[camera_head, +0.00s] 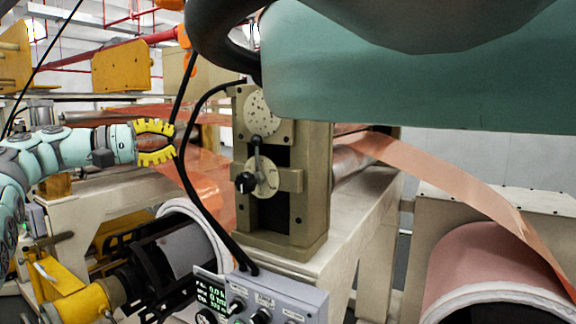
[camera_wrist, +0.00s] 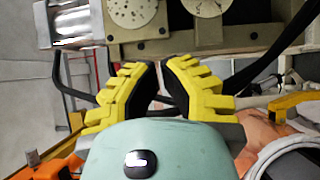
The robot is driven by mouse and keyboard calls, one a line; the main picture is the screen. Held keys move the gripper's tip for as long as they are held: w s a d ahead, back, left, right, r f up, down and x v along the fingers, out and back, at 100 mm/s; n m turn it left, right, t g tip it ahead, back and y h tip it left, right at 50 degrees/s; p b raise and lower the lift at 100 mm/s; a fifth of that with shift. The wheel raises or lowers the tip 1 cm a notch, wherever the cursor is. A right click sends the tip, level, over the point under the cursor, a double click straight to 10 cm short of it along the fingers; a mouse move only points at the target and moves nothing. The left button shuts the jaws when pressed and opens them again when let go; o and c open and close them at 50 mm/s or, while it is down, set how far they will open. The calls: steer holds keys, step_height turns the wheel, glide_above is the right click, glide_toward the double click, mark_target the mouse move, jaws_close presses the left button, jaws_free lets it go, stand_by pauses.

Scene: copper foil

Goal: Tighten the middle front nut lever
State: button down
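The nut lever (camera_head: 257,160) is a short dark arm on a round pale plate on the front of a beige machine post (camera_head: 308,190). It ends in a black knob (camera_head: 246,182) at the lower left, and a larger speckled disc (camera_head: 262,112) sits above. My gripper (camera_head: 174,142), with yellow toothed fingers, is left of the post, apart from the lever. The fingers (camera_wrist: 161,66) are parted with nothing between them in the wrist view. That view shows the speckled disc (camera_wrist: 132,11) and part of a second disc (camera_wrist: 206,5) at the top edge; no lever is discernible there.
A grey control box (camera_head: 262,300) with knobs and a display stands below the post. A black cable (camera_head: 185,165) hangs between my gripper and the post. Copper foil (camera_head: 450,180) runs right to a large roll (camera_head: 480,262). My teal body parts cover the upper right.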

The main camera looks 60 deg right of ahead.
mark_target(257, 160)
stand_by(0.3)
steer(key=s+a+p+x, duration=0.1)
steer(key=s+p+x, duration=0.1)
steer(key=p+x, duration=1.1)
steer(key=shift+s+a, duration=0.25)
steer(key=shift+s+b, duration=0.1)
steer(key=shift+b, duration=0.35)
steer(key=shift+s+r+m+b, duration=0.1)
steer(key=shift+s+m+b, duration=0.05)
steer(key=shift+m+b, duration=0.25)
steer(key=shift+s+m+y+b, duration=0.3)
steer(key=shift+m+y+b, duration=0.15)
steer(key=shift+b, duration=0.4)
